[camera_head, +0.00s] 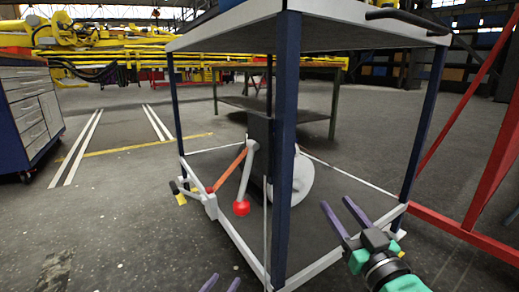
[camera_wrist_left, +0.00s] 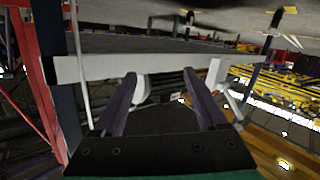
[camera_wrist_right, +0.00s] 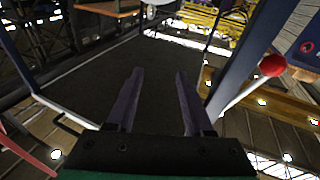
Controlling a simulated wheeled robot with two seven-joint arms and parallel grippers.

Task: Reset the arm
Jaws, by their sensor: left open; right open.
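A grey lever arm with a red ball knob (camera_head: 241,208) hangs down, slightly tilted, from a dark post on the cart; an orange bar (camera_head: 228,168) runs from near its top down to the left. The red knob also shows at the right of the right wrist view (camera_wrist_right: 272,65), on a pale rod. My right gripper (camera_head: 343,208) is open and empty, to the right of the lever and apart from it. My left gripper (camera_head: 221,282) shows only its fingertips at the bottom edge, below the knob. It is open and empty in the left wrist view (camera_wrist_left: 163,78).
The cart has a grey top (camera_head: 270,32), dark blue posts (camera_head: 286,130) and a dark lower shelf (camera_head: 335,205). A white disc (camera_head: 300,180) stands behind the near post. A red frame (camera_head: 490,170) is at right, a blue drawer cabinet (camera_head: 28,115) at left. Floor at left is clear.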

